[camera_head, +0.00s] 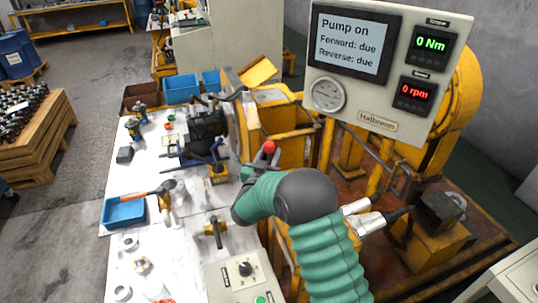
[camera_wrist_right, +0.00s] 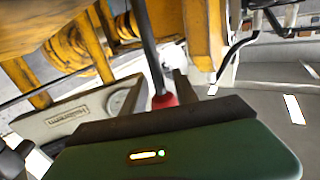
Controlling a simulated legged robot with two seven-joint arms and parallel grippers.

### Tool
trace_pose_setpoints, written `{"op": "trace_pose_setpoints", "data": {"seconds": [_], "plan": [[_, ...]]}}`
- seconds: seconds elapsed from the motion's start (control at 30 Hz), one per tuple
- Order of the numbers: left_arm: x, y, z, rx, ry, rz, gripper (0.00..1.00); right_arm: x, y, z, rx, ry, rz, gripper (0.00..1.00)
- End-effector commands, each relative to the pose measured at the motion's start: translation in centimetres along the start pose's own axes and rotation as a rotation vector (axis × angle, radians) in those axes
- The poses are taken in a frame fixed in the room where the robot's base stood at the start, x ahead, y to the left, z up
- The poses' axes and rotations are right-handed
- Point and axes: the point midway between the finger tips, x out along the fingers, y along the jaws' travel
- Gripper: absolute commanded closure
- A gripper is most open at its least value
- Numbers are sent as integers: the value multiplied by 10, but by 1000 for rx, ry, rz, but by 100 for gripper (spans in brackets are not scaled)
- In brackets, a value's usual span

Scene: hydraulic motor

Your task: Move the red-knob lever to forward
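The lever's red knob (camera_head: 269,147) shows at the tip of my right gripper (camera_head: 263,157) in the head view, beside the yellow machine. In the right wrist view the knob (camera_wrist_right: 165,100) sits at the end of a dark lever rod (camera_wrist_right: 149,45), just in front of the gripper's dark palm edge. A dark finger (camera_wrist_right: 185,88) stands right of the knob, and a gap shows on the knob's left. The fingers look apart around the knob; a firm grip does not show. The display (camera_head: 348,43) reads "Pump on", "Forward: due", "Reverse: due". My left gripper is out of view.
The meters read 0 Nm (camera_head: 430,44) and 0 rpm (camera_head: 413,95). The white workbench (camera_head: 125,185) on the left holds tools and a blue tray (camera_head: 124,212). A control box with a black dial (camera_head: 245,269) stands at the front. Yellow machine frames (camera_head: 290,150) crowd the gripper.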

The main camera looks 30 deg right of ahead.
Motion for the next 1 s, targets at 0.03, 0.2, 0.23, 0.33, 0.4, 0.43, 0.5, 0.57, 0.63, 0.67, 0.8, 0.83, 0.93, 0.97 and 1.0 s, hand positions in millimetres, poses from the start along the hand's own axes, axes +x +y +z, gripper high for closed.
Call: {"op": "trace_pose_setpoints", "data": {"seconds": [0.03, 0.2, 0.23, 0.33, 0.4, 0.43, 0.5, 0.57, 0.63, 0.67, 0.8, 0.83, 0.93, 0.97, 1.0], "plan": [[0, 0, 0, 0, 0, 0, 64, 0, 0, 0, 0, 0, 0, 65], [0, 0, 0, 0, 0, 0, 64, 0, 0, 0, 0, 0, 0, 83], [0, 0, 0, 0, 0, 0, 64, 0, 0, 0, 0, 0, 0, 87], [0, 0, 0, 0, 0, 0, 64, 0, 0, 0, 0, 0, 0, 100], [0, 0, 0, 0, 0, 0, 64, -1, 0, 0, 0, 1, 0, 100], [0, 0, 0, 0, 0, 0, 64, -1, 0, 0, 0, 1, 0, 100], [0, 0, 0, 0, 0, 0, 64, -1, 0, 0, 1, 1, 0, 100], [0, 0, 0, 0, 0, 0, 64, -1, 0, 0, 1, 1, 0, 100], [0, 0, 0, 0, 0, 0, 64, -1, 0, -1, 1, 1, 0, 100], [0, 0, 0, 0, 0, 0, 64, -1, 0, -1, 1, 1, 0, 100], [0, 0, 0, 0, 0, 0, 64, -1, 0, -1, 1, 2, 0, 100], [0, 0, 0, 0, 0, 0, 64, -1, -1, -1, 1, 2, 0, 100], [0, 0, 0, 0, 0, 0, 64, -1, -1, -1, 1, 2, -1, 100], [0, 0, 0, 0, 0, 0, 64, -1, -1, -1, 1, 2, -1, 100], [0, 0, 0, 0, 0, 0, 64, -1, -1, -1, 1, 2, -1, 100]]}}
